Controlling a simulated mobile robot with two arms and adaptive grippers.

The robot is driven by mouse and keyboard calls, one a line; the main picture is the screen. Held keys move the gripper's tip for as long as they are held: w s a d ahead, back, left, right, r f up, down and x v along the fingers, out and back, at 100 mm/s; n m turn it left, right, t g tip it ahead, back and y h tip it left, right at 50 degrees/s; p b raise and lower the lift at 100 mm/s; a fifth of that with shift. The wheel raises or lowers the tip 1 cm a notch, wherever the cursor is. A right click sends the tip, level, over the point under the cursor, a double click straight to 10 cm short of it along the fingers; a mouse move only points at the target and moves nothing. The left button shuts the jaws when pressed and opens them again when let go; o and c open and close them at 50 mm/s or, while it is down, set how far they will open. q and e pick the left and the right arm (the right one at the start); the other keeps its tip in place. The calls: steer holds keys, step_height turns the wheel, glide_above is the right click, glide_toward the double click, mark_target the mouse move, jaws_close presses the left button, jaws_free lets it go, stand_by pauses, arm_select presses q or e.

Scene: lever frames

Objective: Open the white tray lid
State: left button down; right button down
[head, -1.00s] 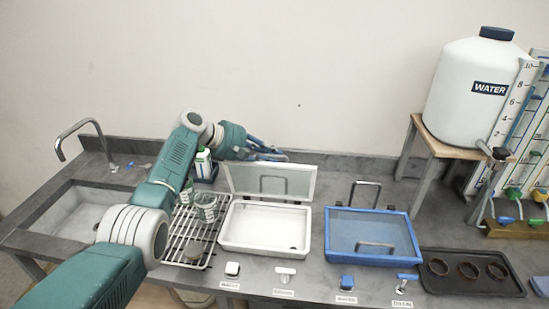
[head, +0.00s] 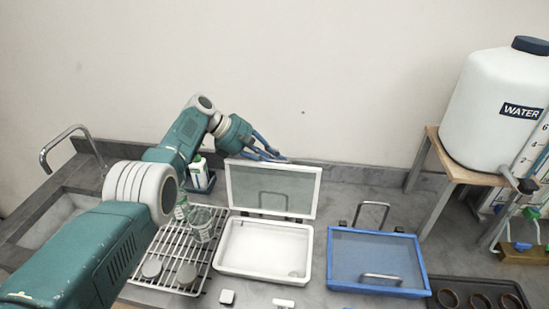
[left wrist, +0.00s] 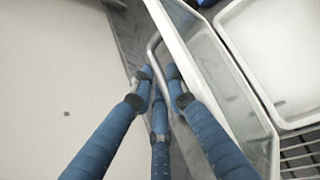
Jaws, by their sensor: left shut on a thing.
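The white tray (head: 222,271) sits on the grey counter with its white inside exposed. Its white-framed clear lid (head: 236,190) stands nearly upright along the tray's back edge; it also shows in the left wrist view (left wrist: 215,75). My left gripper (head: 274,158) is at the lid's top edge, on the wall side. In the left wrist view its blue fingers (left wrist: 160,85) are closed around a metal bar (left wrist: 152,48) beside the lid's rim, seemingly the lid's handle. The fingers partly hide the bar. My right gripper is not in view.
A blue tray with a shut lid (head: 375,257) stands to the right. A wire rack (head: 150,242) with cups is to the left. A white bottle (head: 198,175) stands behind the rack. A water tank (head: 494,105) on a wooden stand is at right. The wall is close behind.

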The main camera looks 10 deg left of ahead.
arm_select(q)
steer(key=shift+f, duration=0.25)
